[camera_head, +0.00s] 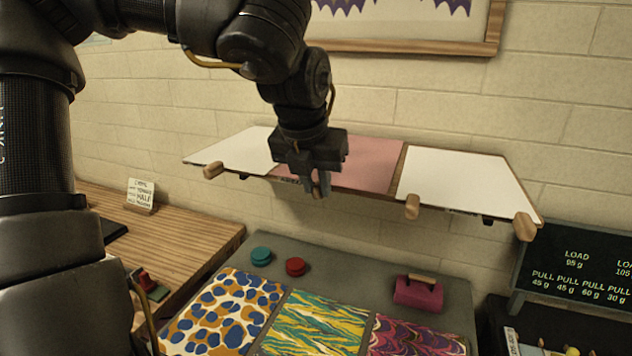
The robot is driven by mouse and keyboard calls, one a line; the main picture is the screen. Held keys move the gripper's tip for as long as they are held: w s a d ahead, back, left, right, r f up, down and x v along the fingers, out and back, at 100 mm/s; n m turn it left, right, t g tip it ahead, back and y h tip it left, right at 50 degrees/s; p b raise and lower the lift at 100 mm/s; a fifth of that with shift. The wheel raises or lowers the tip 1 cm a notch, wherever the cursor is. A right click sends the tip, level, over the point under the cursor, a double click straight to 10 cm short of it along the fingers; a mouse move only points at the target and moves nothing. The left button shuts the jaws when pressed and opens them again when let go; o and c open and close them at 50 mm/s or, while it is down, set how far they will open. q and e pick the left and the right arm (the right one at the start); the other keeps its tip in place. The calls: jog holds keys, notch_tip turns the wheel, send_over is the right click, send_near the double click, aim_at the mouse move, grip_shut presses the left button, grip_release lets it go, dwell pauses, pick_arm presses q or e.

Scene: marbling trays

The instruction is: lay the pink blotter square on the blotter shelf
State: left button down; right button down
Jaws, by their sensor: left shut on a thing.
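The blotter shelf (403,172) is mounted on the back wall, with wooden pegs along its front. The pink blotter square (372,162) is at the shelf's middle, between two white squares, and looks flat and level with them. My left gripper (319,190) is at the front edge of the pink square, pointing down, and is shut on it. The gripper and wrist hide the pink square's left part. I cannot tell whether the square rests fully on the shelf. My right gripper is not in view.
White squares lie at the shelf's left (232,148) and right (462,178). A dark load board (580,268) stands at right.

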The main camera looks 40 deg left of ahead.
pick_arm(q)
jog(key=shift+f, duration=0.1)
jog(key=c, duration=1.2)
grip_release()
jog(key=shift+c, duration=0.2)
jog(key=shift+o, duration=0.5)
jog(key=o, duration=0.4)
notch_tip(320, 180, up, 7)
jog(key=p, duration=0.5)
